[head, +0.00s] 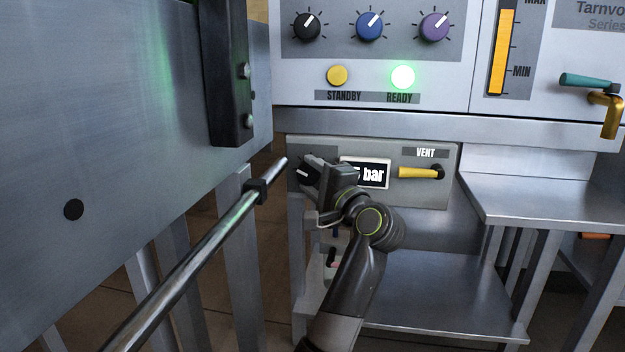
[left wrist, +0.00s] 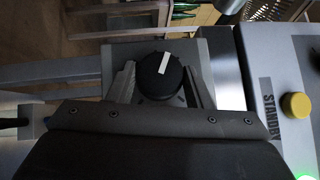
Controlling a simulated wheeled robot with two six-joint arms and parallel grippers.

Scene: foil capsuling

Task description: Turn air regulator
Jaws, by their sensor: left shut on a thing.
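The air regulator knob (left wrist: 160,75) is black and round with a white pointer mark, on a grey panel (left wrist: 110,60). In the left wrist view it sits between the two fingers of my left gripper (left wrist: 158,88), which is shut on it. In the head view my left gripper (head: 316,172) is at the left end of the lower panel and covers most of the knob. The pressure display (head: 374,173) beside it reads "bar"; its number is mostly hidden behind the gripper. My right gripper is not in view.
A yellow vent lever (head: 418,172) lies right of the display. Above are three dials, a yellow standby button (head: 338,76) and a lit green ready light (head: 403,77). A metal bar (head: 205,252) and large steel panel (head: 110,130) stand close on the left. A steel shelf (head: 440,290) is below.

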